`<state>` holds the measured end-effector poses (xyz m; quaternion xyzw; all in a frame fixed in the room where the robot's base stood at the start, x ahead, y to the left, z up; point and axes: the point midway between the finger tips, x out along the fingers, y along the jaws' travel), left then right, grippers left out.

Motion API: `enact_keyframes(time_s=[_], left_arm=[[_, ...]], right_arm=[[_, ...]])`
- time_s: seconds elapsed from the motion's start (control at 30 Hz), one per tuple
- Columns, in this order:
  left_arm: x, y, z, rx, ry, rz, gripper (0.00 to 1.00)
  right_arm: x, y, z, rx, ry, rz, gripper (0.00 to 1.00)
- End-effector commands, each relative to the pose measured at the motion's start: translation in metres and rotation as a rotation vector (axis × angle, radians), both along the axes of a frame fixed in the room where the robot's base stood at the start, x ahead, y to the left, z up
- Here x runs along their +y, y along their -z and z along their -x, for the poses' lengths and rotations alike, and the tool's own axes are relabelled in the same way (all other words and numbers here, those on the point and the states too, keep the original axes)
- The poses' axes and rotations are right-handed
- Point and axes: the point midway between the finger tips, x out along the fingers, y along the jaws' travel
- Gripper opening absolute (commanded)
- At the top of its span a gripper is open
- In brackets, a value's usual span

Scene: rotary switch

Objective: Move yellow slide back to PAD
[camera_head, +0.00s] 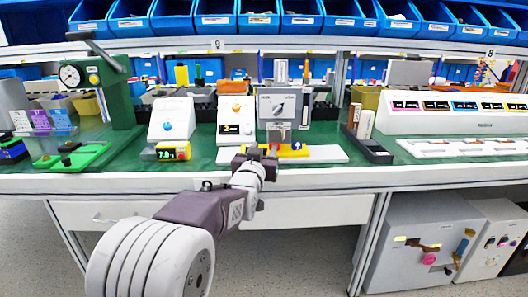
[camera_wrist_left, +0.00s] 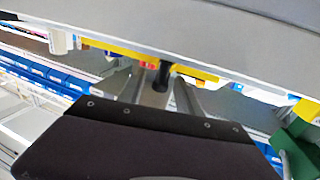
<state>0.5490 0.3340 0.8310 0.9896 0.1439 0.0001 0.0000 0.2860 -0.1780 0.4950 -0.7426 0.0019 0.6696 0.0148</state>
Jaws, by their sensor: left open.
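The yellow slide (camera_head: 293,151) lies at the foot of a grey rotary switch box (camera_head: 284,108), by a white base strip (camera_head: 328,154). A blue arrow mark shows on it. In the left wrist view, a yellow strip (camera_wrist_left: 148,52) runs under a large grey surface, with a black peg (camera_wrist_left: 162,77) standing out from it. My left gripper (camera_head: 262,152) is at the left part of the slide and hides some of it. Its open fingers (camera_wrist_left: 162,92) lie on either side of the peg in the wrist view. I cannot read a PAD label. My right gripper is not in view.
A white box with an orange knob (camera_head: 236,118) and a white box with a blue knob (camera_head: 171,120) stand left. A green press (camera_head: 118,90) is farther left. A black tray (camera_head: 368,149) with bottles stands right. Blue bins line the back.

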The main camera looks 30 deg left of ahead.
Motion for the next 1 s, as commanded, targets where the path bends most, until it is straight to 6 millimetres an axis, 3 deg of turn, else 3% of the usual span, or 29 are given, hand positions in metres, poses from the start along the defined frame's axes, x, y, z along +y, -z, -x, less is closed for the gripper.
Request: enact_keyframes(time_s=[0.03, 0.17, 1.0], left_arm=[[0.0, -0.0001, 0.0001, 0.0, 0.0, 0.0, 0.36], [-0.0001, 0.0, 0.0003, 0.0, 0.0, 0.0, 0.0], [-0.0002, 0.0005, 0.0005, 0.001, 0.0, 0.0, 0.0]], right_arm=[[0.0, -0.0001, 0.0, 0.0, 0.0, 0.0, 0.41], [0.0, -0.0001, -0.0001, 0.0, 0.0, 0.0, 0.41], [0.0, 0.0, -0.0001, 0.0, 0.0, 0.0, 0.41]])
